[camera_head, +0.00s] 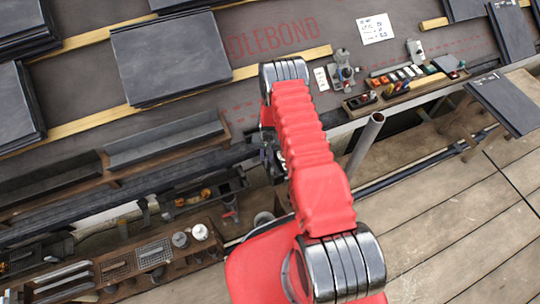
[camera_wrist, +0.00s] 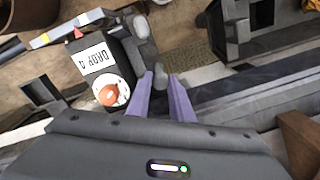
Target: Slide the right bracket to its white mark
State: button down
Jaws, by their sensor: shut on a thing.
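In the wrist view my gripper (camera_wrist: 160,76) has two purple fingers closed on a small grey knob (camera_wrist: 159,70). The knob sits at the side of a dark box (camera_wrist: 122,48) with an upside-down white label and an orange-and-white dial. A dark bracket-like fitting (camera_wrist: 232,40) stands to the right, and another (camera_wrist: 42,92) is at the left. I cannot tell which of these is the right bracket. In the head view my red arm hides the gripper and most of the work spot.
A dark rail (camera_wrist: 250,95) crosses the wrist view behind the fingers. In the head view, slates (camera_head: 170,55) lie on battens at the left. A tool tray (camera_head: 405,92) is at the upper right. A grey pipe (camera_head: 366,140) stands beside my arm. Wooden decking (camera_head: 440,220) is clear at lower right.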

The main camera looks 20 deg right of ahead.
jog(key=shift+a, duration=0.8)
jog(key=c, duration=1.6)
grip_release()
jog(key=shift+o, duration=0.2)
jog(key=shift+r, duration=0.1)
notch_tip(320, 180, up, 14)
jog(key=shift+d+f, duration=0.25)
jog(key=shift+d, duration=0.05)
jog(key=shift+s, duration=0.1)
